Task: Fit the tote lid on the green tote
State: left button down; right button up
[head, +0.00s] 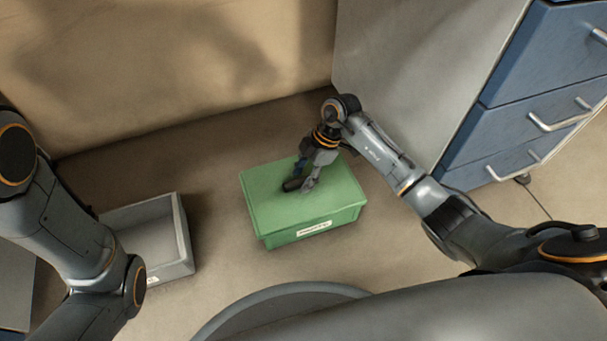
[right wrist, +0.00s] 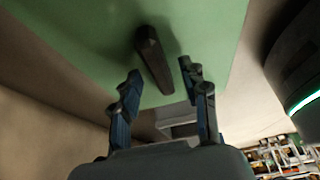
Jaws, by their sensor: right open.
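The green tote (head: 345,216) stands on the floor in the middle of the head view, with a white label on its front. The flat green tote lid (head: 268,207) lies over its top; I cannot tell whether it is fully seated. In the right wrist view, the lid (right wrist: 85,50) has a dark bar handle (right wrist: 152,58). My right gripper (head: 300,185) is open just above the lid, its fingers apart on either side of the handle. My left arm is at the left of the head view, with its gripper out of sight.
A grey open bin (head: 183,232) stands on the floor left of the tote. A cabinet with blue drawers (head: 530,85) is at the right, and a tan wall (head: 150,70) is behind. Bare floor separates the bin and the tote.

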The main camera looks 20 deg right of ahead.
jog(key=v, duration=1.2)
jog(key=shift+s, duration=0.1)
dwell(0.5)
